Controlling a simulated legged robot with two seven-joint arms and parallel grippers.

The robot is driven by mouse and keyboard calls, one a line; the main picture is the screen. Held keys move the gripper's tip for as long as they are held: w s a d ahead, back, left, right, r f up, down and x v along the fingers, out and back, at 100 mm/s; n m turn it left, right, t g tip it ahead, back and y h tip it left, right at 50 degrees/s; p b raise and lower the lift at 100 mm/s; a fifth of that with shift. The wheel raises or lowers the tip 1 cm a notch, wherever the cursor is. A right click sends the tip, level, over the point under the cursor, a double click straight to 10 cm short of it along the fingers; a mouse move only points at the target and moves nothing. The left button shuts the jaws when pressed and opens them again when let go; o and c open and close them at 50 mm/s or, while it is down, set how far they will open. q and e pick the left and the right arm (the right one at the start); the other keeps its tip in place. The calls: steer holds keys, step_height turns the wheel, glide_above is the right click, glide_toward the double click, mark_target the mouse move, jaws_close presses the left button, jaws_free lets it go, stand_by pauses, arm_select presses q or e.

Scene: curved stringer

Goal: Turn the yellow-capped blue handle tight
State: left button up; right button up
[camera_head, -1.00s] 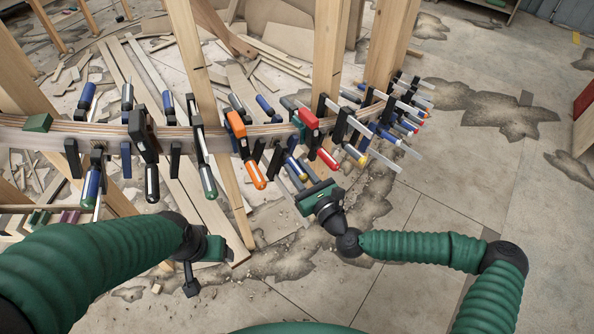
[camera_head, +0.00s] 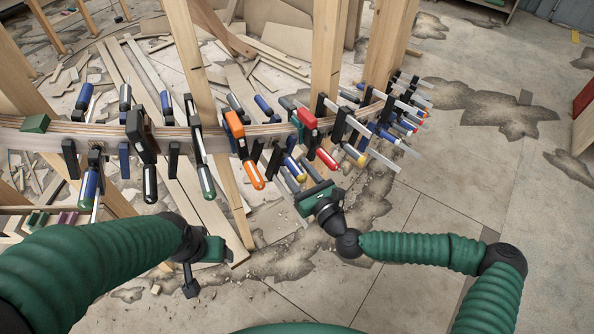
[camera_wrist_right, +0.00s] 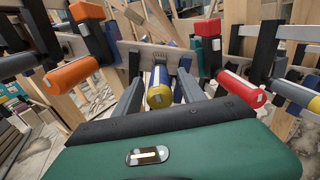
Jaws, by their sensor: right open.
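The blue handle with a yellow cap (camera_wrist_right: 160,95) points toward the camera in the right wrist view, hanging from a clamp on the curved wooden beam. In the head view the same handle (camera_head: 299,172) shows just beyond my right gripper. My right gripper (camera_head: 297,180) is open, with one finger on each side of the handle; I cannot tell whether either finger touches it. My left gripper (camera_head: 200,257) hangs in front of the beam at the lower left, away from this handle. Its fingers do not show clearly.
The curved beam (camera_head: 48,137) carries several clamps. An orange-handled clamp (camera_wrist_right: 72,72) stands left of the handle and a red-handled one (camera_wrist_right: 240,88) right, both close to my right gripper. Wooden posts (camera_head: 327,60) rise behind. The floor at right (camera_head: 500,190) is clear.

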steer(key=shift+s, duration=0.1)
steer(key=p+v, duration=0.3)
steer(key=v, duration=1.3)
steer(key=shift+s+d, duration=0.2)
steer(key=shift+s, duration=0.05)
